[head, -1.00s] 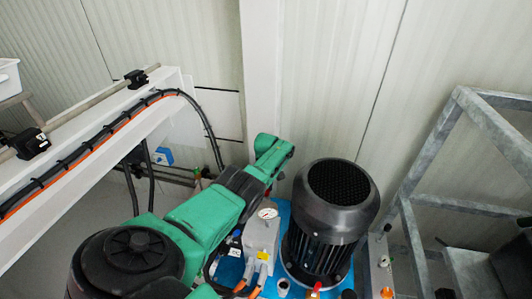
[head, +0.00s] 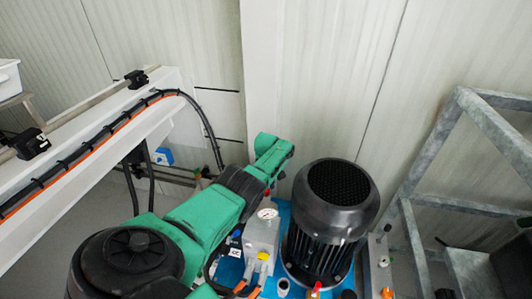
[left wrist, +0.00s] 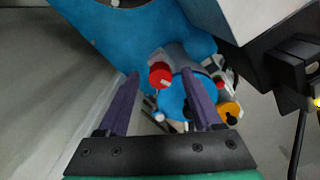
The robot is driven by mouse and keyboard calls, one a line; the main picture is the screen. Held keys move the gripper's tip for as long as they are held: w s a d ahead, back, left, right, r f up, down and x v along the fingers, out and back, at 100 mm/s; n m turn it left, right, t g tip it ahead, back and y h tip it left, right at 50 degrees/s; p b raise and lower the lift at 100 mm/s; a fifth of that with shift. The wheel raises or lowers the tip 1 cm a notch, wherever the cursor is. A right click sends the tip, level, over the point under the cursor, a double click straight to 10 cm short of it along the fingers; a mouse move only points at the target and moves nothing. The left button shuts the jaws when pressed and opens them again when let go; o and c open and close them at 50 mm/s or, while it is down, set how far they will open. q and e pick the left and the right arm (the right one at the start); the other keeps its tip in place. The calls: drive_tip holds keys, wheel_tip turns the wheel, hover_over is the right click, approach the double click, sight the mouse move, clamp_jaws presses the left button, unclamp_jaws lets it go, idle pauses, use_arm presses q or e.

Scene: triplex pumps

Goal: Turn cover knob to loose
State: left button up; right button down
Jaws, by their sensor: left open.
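My left gripper (left wrist: 161,76) is open in the left wrist view, with its two purple fingers apart and pointing away from the camera. A red round knob (left wrist: 160,76) shows between the fingertips, in line with the gap. I see nothing held, and I cannot tell the distance to the knob. An orange-yellow round part (left wrist: 230,113) lies just right of the right finger. I cannot tell which part is the cover knob. In the head view my green left arm reaches toward the pump, and its fingers are mostly hidden. My right gripper is not in view.
A large black motor (head: 325,220) stands right of my left arm, close to a gauge (head: 267,213) on a grey block (head: 262,240). A grey metal frame (head: 410,225) stands at the right. A white beam with cables (head: 90,135) runs along the left.

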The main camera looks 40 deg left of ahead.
use_arm(q)
wheel_tip(320, 180, up, 8)
drive_tip(key=p, duration=0.6)
drive_tip(key=shift+f+p, duration=0.1)
drive_tip(key=shift+p, duration=0.3)
wheel_tip(320, 180, up, 7)
drive_tip(key=p, duration=0.2)
drive_tip(key=shift+f, duration=0.15)
